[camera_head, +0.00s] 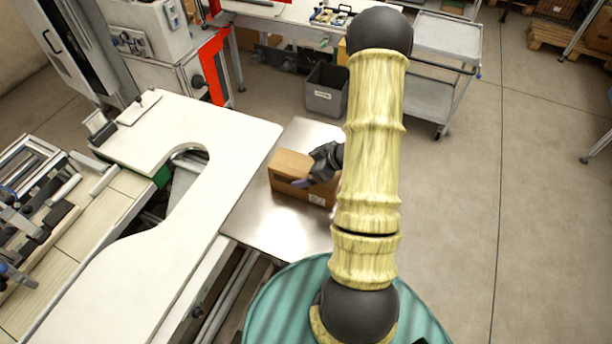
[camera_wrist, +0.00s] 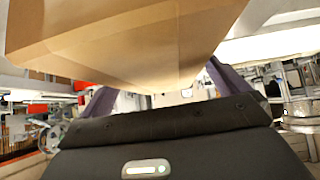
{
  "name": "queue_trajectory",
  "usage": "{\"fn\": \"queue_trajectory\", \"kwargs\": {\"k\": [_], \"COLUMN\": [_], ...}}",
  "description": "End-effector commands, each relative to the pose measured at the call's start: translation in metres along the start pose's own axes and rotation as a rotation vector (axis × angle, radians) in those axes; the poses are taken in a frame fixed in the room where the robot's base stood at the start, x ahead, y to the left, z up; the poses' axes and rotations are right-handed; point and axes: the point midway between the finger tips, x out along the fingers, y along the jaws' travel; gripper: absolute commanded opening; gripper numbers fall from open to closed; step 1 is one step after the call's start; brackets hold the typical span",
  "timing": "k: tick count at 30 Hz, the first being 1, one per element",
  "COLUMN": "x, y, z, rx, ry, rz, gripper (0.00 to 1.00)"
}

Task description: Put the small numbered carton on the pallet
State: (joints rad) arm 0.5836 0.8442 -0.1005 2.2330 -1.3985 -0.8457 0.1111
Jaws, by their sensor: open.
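The small brown carton (camera_head: 289,163) sits on a bare metal tabletop (camera_head: 262,222) in the head view, with a white number label low on its near face; the digits are too small to read surely. My gripper (camera_head: 306,184) is at the carton's right part, its dark body partly hiding it. In the wrist view the carton (camera_wrist: 130,45) fills the upper part, and its lower corner reaches between the spread purple fingers of my gripper (camera_wrist: 162,94). The jaws are open; I cannot tell whether they touch the carton. A wooden pallet (camera_head: 548,38) lies at the far upper right.
A white cut-out worktop (camera_head: 225,133) adjoins the metal table on the left. A grey bin (camera_head: 325,92) stands on the floor behind. A grey trolley (camera_head: 432,88) is at the back. The floor at the right is mostly clear.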

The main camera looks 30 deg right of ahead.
Motion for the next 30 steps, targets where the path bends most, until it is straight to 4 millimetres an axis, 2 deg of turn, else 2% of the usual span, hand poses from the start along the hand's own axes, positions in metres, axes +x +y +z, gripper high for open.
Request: {"fn": "queue_trajectory", "kwargs": {"k": [5,20,30], "x": [0.0110,0.0100,0.0100], "y": [0.0000,0.0011,0.0011], "z": [0.0008,0.0017,0.0016], "rx": [0.002,0.003,0.003], "ry": [-0.001,-0.001,0.000], "rz": [0.001,0.004,0.003], "gripper": [1.00,1.00,0.33]}}
